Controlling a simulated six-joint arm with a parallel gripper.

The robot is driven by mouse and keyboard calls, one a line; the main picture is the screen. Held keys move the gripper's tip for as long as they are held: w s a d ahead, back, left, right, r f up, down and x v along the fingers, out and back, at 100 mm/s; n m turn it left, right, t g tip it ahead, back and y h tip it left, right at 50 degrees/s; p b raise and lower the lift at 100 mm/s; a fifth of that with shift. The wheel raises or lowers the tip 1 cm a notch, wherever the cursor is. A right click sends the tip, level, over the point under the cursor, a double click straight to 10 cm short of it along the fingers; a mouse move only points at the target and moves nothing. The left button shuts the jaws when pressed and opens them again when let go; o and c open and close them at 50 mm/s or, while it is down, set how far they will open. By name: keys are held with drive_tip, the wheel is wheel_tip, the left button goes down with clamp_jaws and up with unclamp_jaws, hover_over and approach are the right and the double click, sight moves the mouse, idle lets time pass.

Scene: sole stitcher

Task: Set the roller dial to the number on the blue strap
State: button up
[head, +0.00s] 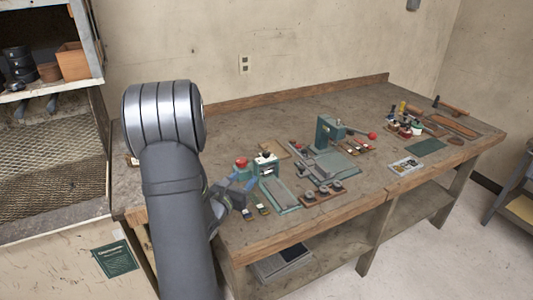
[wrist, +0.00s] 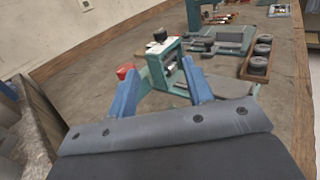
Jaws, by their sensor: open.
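My gripper (head: 243,182) is open at the near left part of the bench. In the wrist view its two blue fingers (wrist: 160,72) point at a small teal machine with a roller frame (wrist: 172,60), beyond and between the fingertips. The machine also shows in the head view (head: 267,169). A dark round knob (wrist: 159,34) sits on its white top plate. A red knob (wrist: 125,71) stands at its left, near the left fingertip. Whether the fingers touch anything is unclear. Small straps with coloured tags (head: 257,211) lie near the front edge. Their numbers and the dial marks are unreadable.
A wooden tray with dark round pieces (wrist: 258,60) lies to the right of the machine. A taller green press (head: 327,134) stands behind it. Tools and small bottles (head: 405,122) fill the far right. The back left of the bench (wrist: 85,75) is mostly clear.

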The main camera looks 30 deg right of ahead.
sight(264, 154)
drive_tip(key=x, duration=1.7)
drive_tip(key=shift+w, duration=0.15)
drive_tip(key=c, duration=1)
